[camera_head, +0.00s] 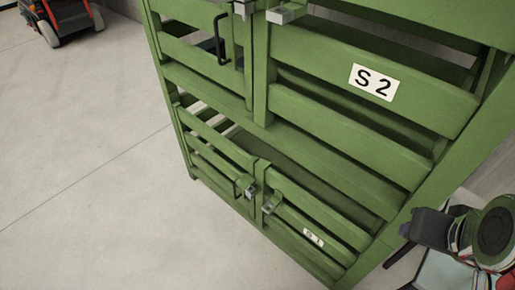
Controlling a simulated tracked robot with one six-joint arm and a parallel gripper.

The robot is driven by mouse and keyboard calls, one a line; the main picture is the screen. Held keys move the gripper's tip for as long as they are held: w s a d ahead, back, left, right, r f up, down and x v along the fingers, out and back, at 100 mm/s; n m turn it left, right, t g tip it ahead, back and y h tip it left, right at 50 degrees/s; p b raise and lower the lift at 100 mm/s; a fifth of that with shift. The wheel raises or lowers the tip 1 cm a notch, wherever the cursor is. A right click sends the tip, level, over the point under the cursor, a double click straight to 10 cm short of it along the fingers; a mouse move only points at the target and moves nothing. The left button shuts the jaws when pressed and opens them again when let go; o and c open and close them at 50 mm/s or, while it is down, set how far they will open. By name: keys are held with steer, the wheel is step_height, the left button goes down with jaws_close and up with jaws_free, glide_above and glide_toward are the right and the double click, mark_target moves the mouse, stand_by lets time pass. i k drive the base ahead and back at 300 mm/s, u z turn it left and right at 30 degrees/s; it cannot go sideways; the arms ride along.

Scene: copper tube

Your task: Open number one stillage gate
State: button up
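The green stillage (215,85) has two levels with slatted gates. The lower right gate (310,215) bears a small white label (314,238) that appears to read S 1. The lower left gate (215,150) stands beside it. Both look shut and meet at an upright seam. Grey metal latch pieces (268,206) sit at that seam, with a dark handle to their left. Part of my arm, olive and dark, shows at the lower right, in front of and apart from the gates. I cannot make out any gripper fingers.
The upper gate with the S 2 label (373,82) is above, with a black handle (221,38) and grey latch pieces (286,13) at its seam. A red wheeled machine (66,14) stands at the far upper left. The pale floor (90,170) on the left is clear.

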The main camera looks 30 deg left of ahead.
mark_target(246, 182)
steer(key=u, duration=1.95)
steer(key=i, duration=0.7)
steer(key=u, duration=0.9)
steer(key=i, duration=0.85)
steer(key=u, duration=0.4)
